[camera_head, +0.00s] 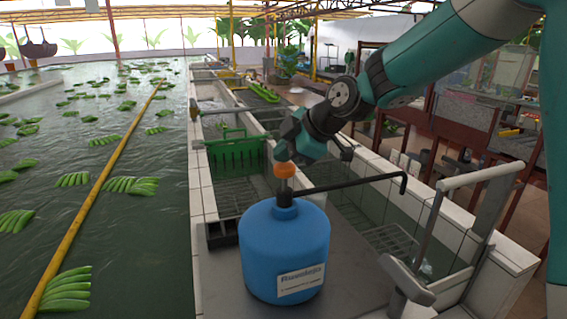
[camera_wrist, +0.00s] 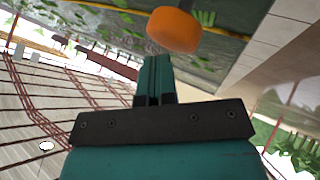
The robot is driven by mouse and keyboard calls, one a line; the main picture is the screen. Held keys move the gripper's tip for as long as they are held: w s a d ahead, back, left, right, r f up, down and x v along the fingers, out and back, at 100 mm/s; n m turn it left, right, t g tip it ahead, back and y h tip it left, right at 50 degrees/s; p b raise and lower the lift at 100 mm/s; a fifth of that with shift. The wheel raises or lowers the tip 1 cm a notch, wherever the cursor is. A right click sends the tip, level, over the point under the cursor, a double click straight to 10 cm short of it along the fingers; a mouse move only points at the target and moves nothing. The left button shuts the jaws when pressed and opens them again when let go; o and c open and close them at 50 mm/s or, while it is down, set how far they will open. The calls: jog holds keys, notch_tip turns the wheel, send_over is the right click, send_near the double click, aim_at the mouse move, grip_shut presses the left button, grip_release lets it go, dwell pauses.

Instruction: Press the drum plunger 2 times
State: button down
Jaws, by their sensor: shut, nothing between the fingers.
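A blue drum (camera_head: 285,255) with a white label stands upright on a grey slab in the head view. Its plunger has an orange knob (camera_head: 285,170) on a short shaft, above a black collar with a long black spout (camera_head: 345,184) reaching right. My gripper (camera_head: 283,152) is just above the knob, with its teal fingers closed and empty. In the wrist view the shut fingers (camera_wrist: 154,66) point toward the orange knob (camera_wrist: 174,30), which shows just beyond and slightly right of their tips. I cannot tell whether the fingertips touch the knob.
A white-tiled trough wall (camera_head: 203,190) runs along the left of the slab, beside a water pool with floating green banana bunches (camera_head: 132,185). A green crate (camera_head: 234,153) stands behind the drum. A grey lever-like fixture (camera_head: 410,282) is at the drum's right.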

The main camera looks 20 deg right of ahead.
aim_at(284, 166)
jog(key=shift+f+b, duration=1.05)
jog(key=shift+f, duration=0.05)
dwell(0.7)
jog(key=shift+r, duration=0.15)
jog(key=shift+r+p, duration=0.85)
jog(key=shift+r, duration=0.45)
notch_tip(284, 166, up, 6)
jog(key=p, duration=0.3)
jog(key=shift+r, duration=0.1)
dwell(2.1)
